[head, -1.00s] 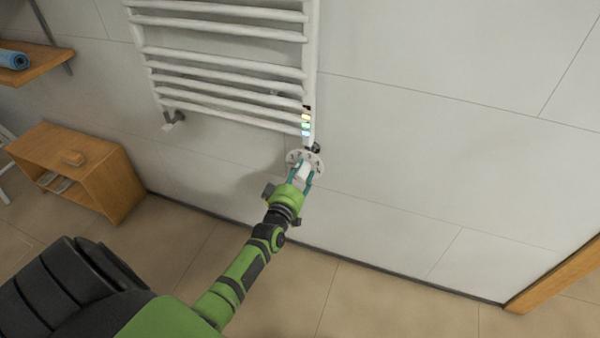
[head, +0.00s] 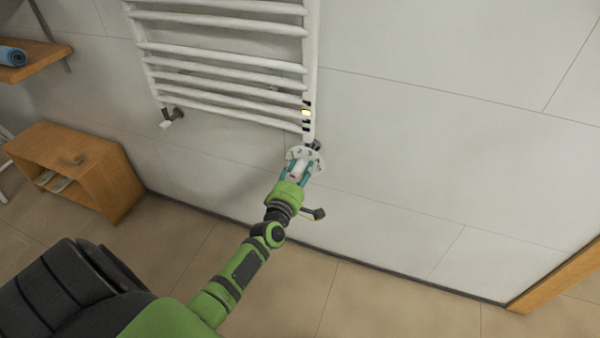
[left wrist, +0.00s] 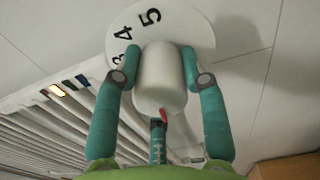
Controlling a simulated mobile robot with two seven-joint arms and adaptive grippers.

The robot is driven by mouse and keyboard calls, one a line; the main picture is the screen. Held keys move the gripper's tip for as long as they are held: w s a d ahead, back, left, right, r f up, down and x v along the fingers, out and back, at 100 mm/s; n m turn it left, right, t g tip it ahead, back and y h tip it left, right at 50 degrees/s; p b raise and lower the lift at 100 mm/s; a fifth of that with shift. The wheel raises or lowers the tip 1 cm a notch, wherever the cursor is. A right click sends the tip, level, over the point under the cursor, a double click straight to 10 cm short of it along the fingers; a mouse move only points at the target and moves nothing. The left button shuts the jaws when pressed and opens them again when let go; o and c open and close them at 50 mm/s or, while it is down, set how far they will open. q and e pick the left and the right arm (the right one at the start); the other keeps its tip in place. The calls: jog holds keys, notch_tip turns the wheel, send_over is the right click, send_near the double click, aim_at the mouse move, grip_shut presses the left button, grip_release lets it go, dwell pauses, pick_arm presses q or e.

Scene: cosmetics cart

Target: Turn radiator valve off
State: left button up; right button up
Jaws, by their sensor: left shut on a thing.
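The radiator valve has a white knob (left wrist: 160,78) in front of a round white dial plate (head: 305,158). The numbers 3, 4 and 5 show on the plate (left wrist: 192,28) in the left wrist view; the rest is cut off or hidden. A small red mark (left wrist: 163,116) shows below the knob. My left gripper (head: 298,172) is shut on the knob, with one teal finger on each side, also in the left wrist view (left wrist: 161,72). The white radiator (head: 225,88) hangs above on the wall. My right gripper is not in view.
A strip of coloured marks (head: 306,113) on the radiator's right post has a bright yellow one. A second fitting (head: 172,118) is under the radiator's left side. A wooden cabinet (head: 75,170) stands at left. The wall right of the valve is clear.

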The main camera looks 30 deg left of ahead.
pick_arm(q)
jog(key=shift+d+f+n+b, duration=0.15)
jog(key=shift+n+b, duration=0.1)
jog(key=shift+n, duration=0.65)
jog(key=shift+d+n+b, duration=0.15)
jog(key=shift+n+b, duration=0.1)
jog(key=shift+n, duration=0.65)
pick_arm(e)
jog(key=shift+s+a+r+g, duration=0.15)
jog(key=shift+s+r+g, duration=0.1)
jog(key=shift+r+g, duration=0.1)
pick_arm(q)
jog(key=o, duration=1.2)
jog(key=shift+c, duration=0.2)
jog(key=shift+a, duration=0.1)
jog(key=v, duration=1.2)
